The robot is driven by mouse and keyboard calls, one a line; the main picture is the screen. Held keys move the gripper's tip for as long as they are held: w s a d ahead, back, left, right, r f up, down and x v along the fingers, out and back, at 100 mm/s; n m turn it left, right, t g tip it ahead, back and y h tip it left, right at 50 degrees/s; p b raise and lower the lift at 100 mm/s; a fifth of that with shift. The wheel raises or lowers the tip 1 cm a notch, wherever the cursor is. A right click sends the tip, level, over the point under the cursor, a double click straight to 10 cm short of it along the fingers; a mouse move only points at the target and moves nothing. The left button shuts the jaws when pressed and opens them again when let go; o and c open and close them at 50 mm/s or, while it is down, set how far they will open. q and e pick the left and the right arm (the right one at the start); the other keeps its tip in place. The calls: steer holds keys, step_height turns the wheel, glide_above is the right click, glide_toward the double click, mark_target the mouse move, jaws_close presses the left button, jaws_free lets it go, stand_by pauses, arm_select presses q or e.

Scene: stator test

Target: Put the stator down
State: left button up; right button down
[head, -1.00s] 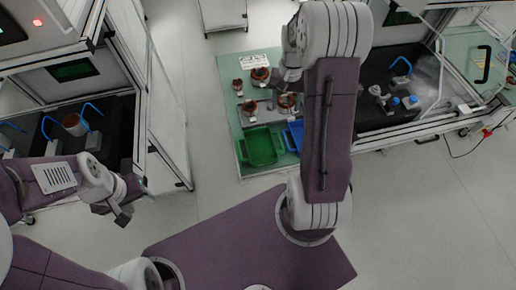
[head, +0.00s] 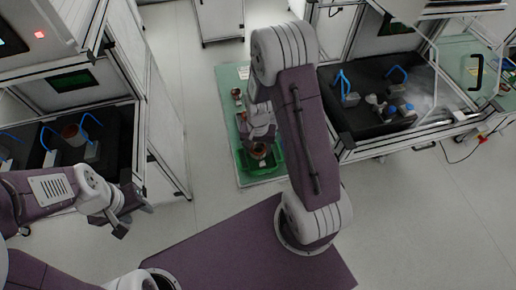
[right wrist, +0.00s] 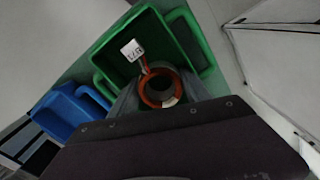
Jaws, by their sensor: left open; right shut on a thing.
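The stator is a grey ring with orange-copper windings and a white tag; in the right wrist view the stator (right wrist: 160,88) sits between my right gripper's fingers. My right gripper (head: 260,146) is shut on it, over the green bin (head: 279,165). The green bin (right wrist: 112,58) shows behind the stator in the right wrist view; I cannot tell whether the stator touches it. My left gripper (head: 124,214) is open and empty at the left, away from the green table.
A blue bin (right wrist: 68,112) stands beside the green bin. The green table (head: 229,85) carries another small copper part (head: 237,94) near its far end. Test cabinets with black floors (head: 375,117) stand at both sides.

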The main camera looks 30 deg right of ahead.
steer(key=shift+f, duration=0.1)
steer(key=c, duration=0.8)
jaws_free()
steer(key=shift+o, duration=0.2)
step_height(320, 180, up, 12)
steer(key=s+a+n+t, duration=0.1)
steer(key=s+a+n, duration=0.3)
steer(key=s+n, duration=0.3)
steer(key=shift+s+a+p, duration=0.3)
steer(key=shift+s+a, duration=0.1)
steer(key=shift+s, duration=0.25)
